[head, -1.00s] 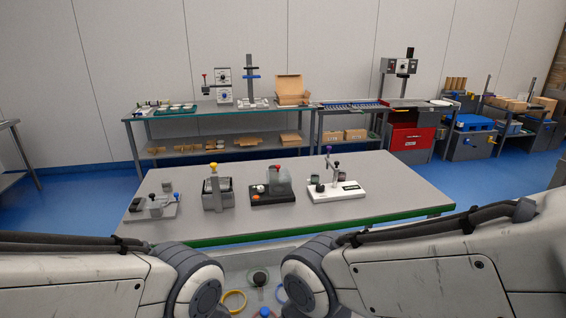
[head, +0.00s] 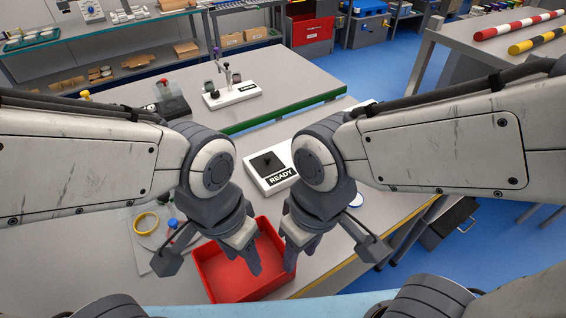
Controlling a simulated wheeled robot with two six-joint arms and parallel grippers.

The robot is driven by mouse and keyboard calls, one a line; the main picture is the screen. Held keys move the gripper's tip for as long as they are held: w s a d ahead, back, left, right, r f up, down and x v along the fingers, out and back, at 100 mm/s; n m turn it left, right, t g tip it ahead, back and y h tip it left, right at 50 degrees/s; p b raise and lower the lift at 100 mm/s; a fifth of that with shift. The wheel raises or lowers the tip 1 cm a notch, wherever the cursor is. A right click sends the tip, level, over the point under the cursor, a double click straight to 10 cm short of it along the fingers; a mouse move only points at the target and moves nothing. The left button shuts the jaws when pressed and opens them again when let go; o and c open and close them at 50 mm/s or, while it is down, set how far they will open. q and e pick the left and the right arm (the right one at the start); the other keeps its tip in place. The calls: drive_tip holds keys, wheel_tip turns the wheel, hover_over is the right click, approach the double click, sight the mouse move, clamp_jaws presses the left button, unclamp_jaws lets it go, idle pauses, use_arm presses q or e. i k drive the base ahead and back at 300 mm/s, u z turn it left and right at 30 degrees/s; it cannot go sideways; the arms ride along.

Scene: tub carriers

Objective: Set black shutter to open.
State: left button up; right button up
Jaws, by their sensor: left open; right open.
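No part stands out clearly as the black shutter. A white box marked READY (head: 281,179), with a black piece on its top, sits on the near table, partly hidden by my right arm. My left gripper (head: 249,257) and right gripper (head: 291,257) are open and empty, close together over the red bin and pointing down.
The red bin (head: 213,272) stands below my grippers. A yellow ring (head: 146,223) and a blue-topped part (head: 173,224) lie left of it. A side table at right holds a red-and-white bar (head: 518,25) and a yellow-and-black bar (head: 537,45). The middle table is mostly clear.

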sight(267, 164)
drive_tip(key=z, duration=1.25)
drive_tip(key=i, duration=0.35)
drive_tip(key=u, duration=1.4)
